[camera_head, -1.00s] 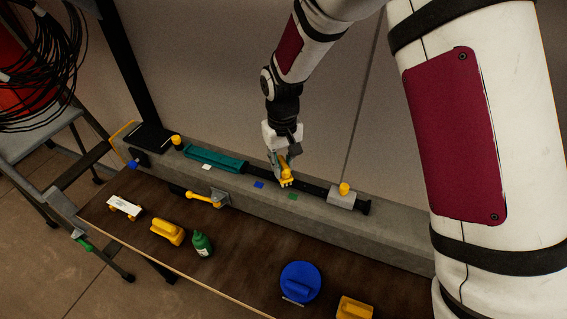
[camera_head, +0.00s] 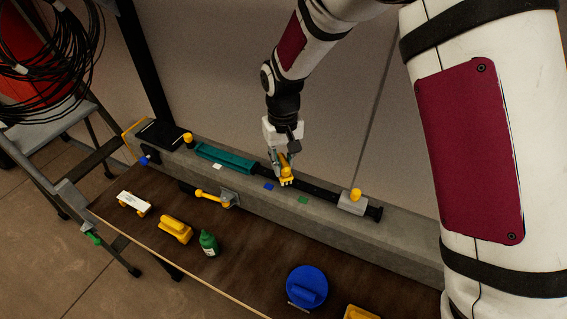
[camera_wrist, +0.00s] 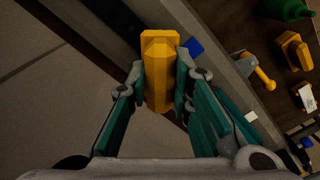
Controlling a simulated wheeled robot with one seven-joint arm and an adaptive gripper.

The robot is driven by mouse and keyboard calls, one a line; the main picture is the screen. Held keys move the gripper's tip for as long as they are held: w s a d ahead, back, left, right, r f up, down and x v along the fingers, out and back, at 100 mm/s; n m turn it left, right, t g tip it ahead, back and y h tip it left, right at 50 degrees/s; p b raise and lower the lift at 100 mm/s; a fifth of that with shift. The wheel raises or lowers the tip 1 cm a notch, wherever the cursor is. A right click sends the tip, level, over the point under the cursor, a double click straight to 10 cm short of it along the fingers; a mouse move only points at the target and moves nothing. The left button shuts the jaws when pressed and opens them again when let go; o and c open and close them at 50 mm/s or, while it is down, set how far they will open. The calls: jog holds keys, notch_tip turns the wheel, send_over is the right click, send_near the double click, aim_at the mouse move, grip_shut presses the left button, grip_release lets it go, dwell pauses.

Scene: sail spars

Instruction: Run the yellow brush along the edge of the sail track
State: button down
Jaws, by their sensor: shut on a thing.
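My gripper (camera_head: 284,164) is shut on the yellow brush (camera_head: 286,180), over the middle of the grey ledge. In the wrist view the yellow brush (camera_wrist: 158,75) stands between the two fingers. The sail track (camera_head: 318,190) is a dark bar along the top of the ledge, with a teal piece (camera_head: 224,156) at its left and a grey block (camera_head: 353,203) with a yellow knob near its right end. The brush is at the track; whether its bristles touch it cannot be told, as its underside is hidden.
Blue (camera_head: 268,187), green (camera_head: 303,199) and white (camera_head: 217,166) patches mark the ledge. A yellow-handled crank (camera_head: 210,195) juts from its front. A yellow tool (camera_head: 175,229), green bottle (camera_head: 208,243) and blue round object (camera_head: 306,286) stand on the brown bench (camera_head: 250,255).

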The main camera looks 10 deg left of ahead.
jog(key=shift+r+p, duration=0.4)
jog(key=shift+r, duration=1.75)
